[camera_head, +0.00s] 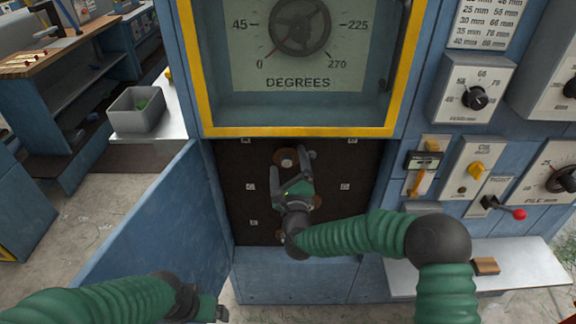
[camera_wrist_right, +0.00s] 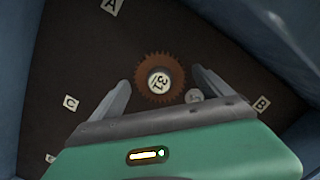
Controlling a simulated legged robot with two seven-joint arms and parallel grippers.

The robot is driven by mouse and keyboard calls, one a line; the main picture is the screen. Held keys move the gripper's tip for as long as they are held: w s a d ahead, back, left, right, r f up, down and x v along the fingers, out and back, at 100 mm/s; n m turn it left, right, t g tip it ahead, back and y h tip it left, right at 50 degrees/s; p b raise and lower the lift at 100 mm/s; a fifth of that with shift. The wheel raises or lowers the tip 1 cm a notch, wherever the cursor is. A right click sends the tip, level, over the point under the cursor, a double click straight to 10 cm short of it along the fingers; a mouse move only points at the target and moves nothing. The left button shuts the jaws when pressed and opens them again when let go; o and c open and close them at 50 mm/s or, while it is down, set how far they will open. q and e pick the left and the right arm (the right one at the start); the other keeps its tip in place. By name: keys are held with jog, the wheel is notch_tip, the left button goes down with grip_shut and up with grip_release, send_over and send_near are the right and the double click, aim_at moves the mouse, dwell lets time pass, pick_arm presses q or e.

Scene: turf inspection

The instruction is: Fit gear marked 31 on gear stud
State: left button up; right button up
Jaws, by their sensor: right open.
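The brown toothed gear marked 31 (camera_wrist_right: 152,94) shows in the right wrist view, its pale hub facing the camera, against the dark board (camera_wrist_right: 60,40). In the head view a brown gear (camera_head: 286,162) shows near my fingertips. My right gripper (camera_head: 294,168) is open inside the recess. In the wrist view the fingers of this gripper (camera_wrist_right: 160,80) stand on either side of the gear, with gaps. A small grey round stud (camera_wrist_right: 194,96) shows beside the right finger. Whether the gear sits on a stud is hidden. My left gripper (camera_head: 205,306) is low at the left, its jaws unclear.
Labels A (camera_wrist_right: 112,5), B (camera_wrist_right: 261,104) and C (camera_wrist_right: 71,103) mark the board. An open blue door (camera_head: 170,225) stands left of the recess. The yellow-framed dial (camera_head: 298,60) is above. A grey bin (camera_head: 137,117) is at left, controls and a shelf (camera_head: 520,262) at right.

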jog(key=s+d+f, duration=0.2)
jog(key=s, duration=1.4)
jog(key=shift+s+p, duration=0.3)
jog(key=shift+p, duration=0.15)
jog(key=shift+f, duration=0.1)
